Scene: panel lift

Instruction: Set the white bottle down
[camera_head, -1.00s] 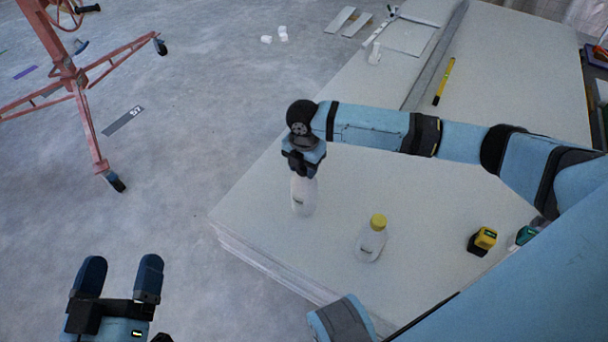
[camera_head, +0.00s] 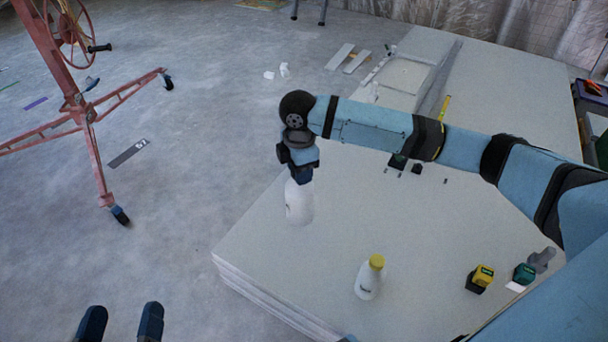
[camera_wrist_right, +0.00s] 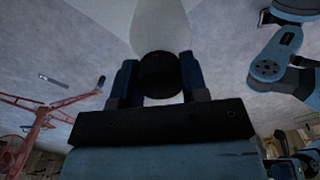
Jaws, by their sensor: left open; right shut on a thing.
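The white bottle (camera_head: 299,203) hangs from my right gripper (camera_head: 302,178) in the head view, over the left edge area of the stack of panels (camera_head: 270,232). The gripper is shut on its top end. In the right wrist view the white bottle (camera_wrist_right: 160,25) shows beyond the fingers, its dark cap (camera_wrist_right: 160,75) between them. I cannot tell whether its bottom touches the panel. My left gripper (camera_head: 121,322) is open and empty at the bottom left, over the floor, away from the stack.
A second bottle with a yellow cap (camera_head: 369,277) stands on the panels. A yellow-and-black tool (camera_head: 480,278) and a green one (camera_head: 523,273) lie to the right. A red wheeled lift (camera_head: 85,115) stands on the floor at left. Panel surface between the bottles is clear.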

